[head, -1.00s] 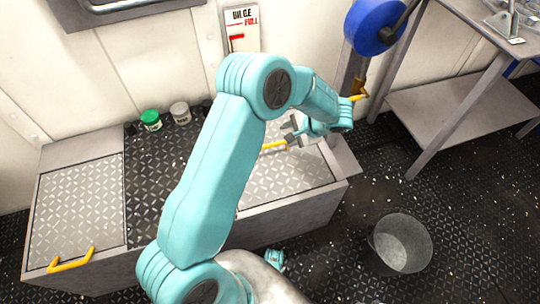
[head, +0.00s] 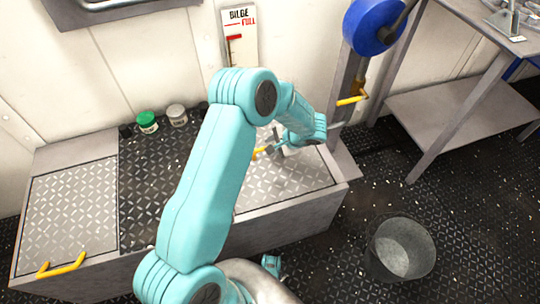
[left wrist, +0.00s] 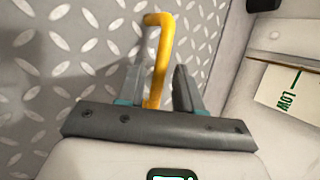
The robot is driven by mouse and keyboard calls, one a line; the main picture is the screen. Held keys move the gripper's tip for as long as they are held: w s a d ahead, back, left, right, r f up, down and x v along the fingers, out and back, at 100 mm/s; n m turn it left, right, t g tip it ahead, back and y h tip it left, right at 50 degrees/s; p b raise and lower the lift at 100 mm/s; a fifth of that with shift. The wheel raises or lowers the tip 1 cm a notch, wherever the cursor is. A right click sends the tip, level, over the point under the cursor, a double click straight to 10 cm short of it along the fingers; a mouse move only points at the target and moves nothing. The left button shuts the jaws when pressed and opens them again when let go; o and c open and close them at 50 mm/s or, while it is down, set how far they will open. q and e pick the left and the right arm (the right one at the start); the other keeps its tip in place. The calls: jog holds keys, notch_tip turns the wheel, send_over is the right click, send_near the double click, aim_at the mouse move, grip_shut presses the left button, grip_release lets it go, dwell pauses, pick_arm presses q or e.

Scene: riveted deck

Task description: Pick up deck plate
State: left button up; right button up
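The right deck plate (head: 300,178) is a light diamond-tread panel lying flat in the top of a grey box. Its yellow handle (head: 260,151) is partly hidden behind my arm. A second deck plate (head: 70,210) with a yellow handle (head: 62,265) lies at the left end of the box. My left gripper (head: 273,147) is at the right plate's handle. In the left wrist view, my left gripper (left wrist: 157,72) is open, with the yellow handle (left wrist: 158,50) between its fingers and gaps on both sides. My right gripper is not seen.
Between the plates is a dark tread section with a green-lidded jar (head: 147,121) and a white-lidded jar (head: 177,115). A bucket (head: 400,248) stands on the floor at right, near a metal table (head: 465,110). A blue reel (head: 375,25) and a bilge gauge (head: 239,35) are at the wall.

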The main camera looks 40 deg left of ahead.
pick_arm(q)
grip_shut()
dwell(1.2)
